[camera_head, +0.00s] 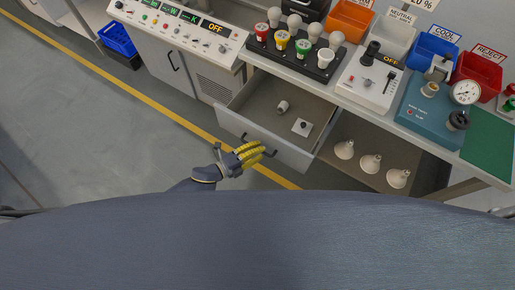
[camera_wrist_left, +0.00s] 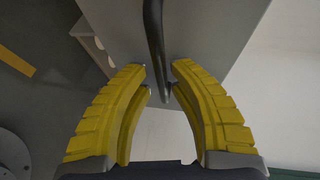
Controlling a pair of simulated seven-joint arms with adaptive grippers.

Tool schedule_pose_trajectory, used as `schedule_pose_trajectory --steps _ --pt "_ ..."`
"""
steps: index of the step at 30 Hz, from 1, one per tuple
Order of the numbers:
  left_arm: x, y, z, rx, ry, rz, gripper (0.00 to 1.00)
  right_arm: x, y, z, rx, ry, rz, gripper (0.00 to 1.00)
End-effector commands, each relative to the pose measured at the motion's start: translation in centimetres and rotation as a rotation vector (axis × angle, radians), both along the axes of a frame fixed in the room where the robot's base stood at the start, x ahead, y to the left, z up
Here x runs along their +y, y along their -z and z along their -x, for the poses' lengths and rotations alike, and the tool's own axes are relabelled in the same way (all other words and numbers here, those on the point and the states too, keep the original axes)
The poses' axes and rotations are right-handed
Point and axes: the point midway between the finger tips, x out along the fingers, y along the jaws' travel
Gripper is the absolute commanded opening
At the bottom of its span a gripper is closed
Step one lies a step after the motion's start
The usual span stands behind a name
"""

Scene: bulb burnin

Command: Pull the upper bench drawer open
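The upper bench drawer (camera_head: 240,122) is pulled out from the bench, and its inside shows. A small grey cylinder (camera_head: 282,107) and a white block with a black knob (camera_head: 302,127) lie in it. My left gripper (camera_head: 260,151), with yellow fingers, is at the drawer's front, by its dark bar handle (camera_head: 272,153). In the left wrist view the handle (camera_wrist_left: 155,40) passes between the fingertips of the left gripper (camera_wrist_left: 160,72). The fingers are apart, with gaps beside the bar, and not visibly clamped on it. My right gripper is not in view.
Below and right of the drawer, an open shelf holds reflector bulbs (camera_head: 370,163). The bench top carries a bulb rack (camera_head: 296,52), a grey tester (camera_head: 368,80), a blue device (camera_head: 425,112) and coloured bins. The floor (camera_head: 100,140) left of the drawer is clear.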

Motion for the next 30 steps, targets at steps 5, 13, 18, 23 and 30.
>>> schedule_pose_trajectory --steps 5,13,18,23,30 --pt "0.1 -0.1 -0.2 -0.003 -0.003 -0.001 0.33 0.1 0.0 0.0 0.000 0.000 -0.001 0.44" --pt "0.6 -0.2 0.0 -0.003 -0.004 -0.001 0.33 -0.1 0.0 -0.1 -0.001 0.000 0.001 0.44" --pt "2.4 -0.5 1.2 -0.002 -0.004 -0.002 0.33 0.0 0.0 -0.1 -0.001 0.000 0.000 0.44" --pt "4.7 -1.1 2.9 -0.001 -0.003 -0.001 0.33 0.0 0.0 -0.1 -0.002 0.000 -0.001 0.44" --pt "7.7 -1.9 4.9 -0.002 -0.003 -0.002 0.33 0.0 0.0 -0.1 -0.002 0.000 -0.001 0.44"
